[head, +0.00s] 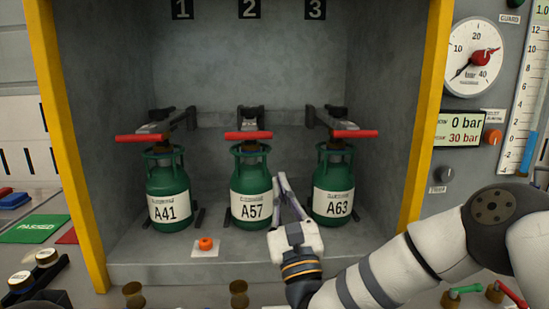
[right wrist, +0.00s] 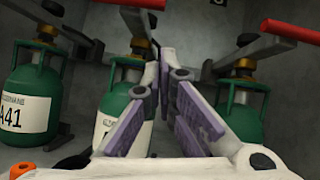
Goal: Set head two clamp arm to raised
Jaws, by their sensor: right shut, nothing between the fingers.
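The head two clamp arm (head: 250,118) is a dark bar under the number 2 plate. Its red handle (head: 248,135) lies across the front, above the green cylinder A57 (head: 251,185). It looks level with its neighbours. In the right wrist view the red handle (right wrist: 125,3) is at the top edge. My right gripper (head: 281,182) is shut and empty, fingers pointing up and inward. It appears in front of the gap between A57 and A63, lower than the handle and apart from it. In the wrist view its purple-padded fingers (right wrist: 167,62) hide part of A57. My left gripper is not in view.
Cylinders A41 (head: 169,190) and A63 (head: 333,190) stand either side under red-handled clamp arms. An orange button (head: 205,243) sits on the bay floor. Yellow posts (head: 70,150) frame the bay. A gauge (head: 476,56) and display (head: 460,130) are at right.

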